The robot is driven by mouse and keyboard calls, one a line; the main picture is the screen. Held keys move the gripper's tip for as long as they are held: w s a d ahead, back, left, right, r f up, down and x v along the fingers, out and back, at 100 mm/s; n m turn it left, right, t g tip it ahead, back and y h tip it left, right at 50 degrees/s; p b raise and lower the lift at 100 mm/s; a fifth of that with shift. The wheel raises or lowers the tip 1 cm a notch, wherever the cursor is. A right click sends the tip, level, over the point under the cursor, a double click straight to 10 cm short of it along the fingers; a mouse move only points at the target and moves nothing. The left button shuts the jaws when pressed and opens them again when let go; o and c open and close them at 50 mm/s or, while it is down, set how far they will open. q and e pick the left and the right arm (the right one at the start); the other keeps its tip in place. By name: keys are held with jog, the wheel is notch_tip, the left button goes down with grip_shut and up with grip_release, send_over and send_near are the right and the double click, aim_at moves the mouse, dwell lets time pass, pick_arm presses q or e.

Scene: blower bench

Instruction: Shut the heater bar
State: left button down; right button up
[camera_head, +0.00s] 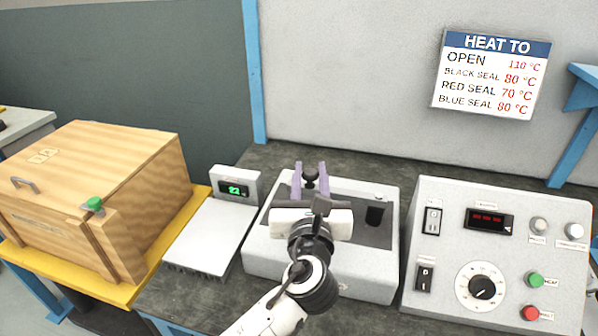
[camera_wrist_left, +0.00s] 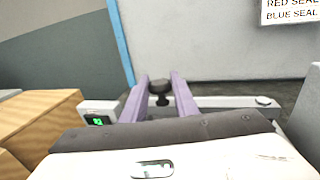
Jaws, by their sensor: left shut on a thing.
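My left gripper (camera_head: 311,178) has purple fingers and reaches over the grey bench machine (camera_head: 262,258) from the front. Its fingers are shut on a round black knob (camera_head: 310,171) at the back of the machine. In the left wrist view the knob (camera_wrist_left: 158,86) shows between the purple fingertips. I take the knob to belong to the heater bar; the bar itself is mostly hidden behind my gripper and wrist, so I cannot tell its angle. My right gripper is in neither view.
A control box (camera_head: 452,268) with switches, a dial and buttons stands right of the machine. A scale (camera_head: 210,236) with a green display stands left of it. A wooden box (camera_head: 95,190) with a green knob is farther left. A temperature sign (camera_head: 490,75) hangs on the wall.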

pick_arm(q)
jog(key=shift+f, duration=0.2)
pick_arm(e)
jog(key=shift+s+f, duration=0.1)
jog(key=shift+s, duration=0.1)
pick_arm(q)
jog(key=c, duration=1.5)
grip_release()
jog(key=shift+s, duration=0.1)
jog(key=shift+o, duration=0.5)
jog(key=shift+r, duration=0.1)
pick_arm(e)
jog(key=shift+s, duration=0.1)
pick_arm(q)
jog(key=s, duration=1)
jog(key=shift+s+a, duration=0.15)
jog(key=shift+s, duration=0.05)
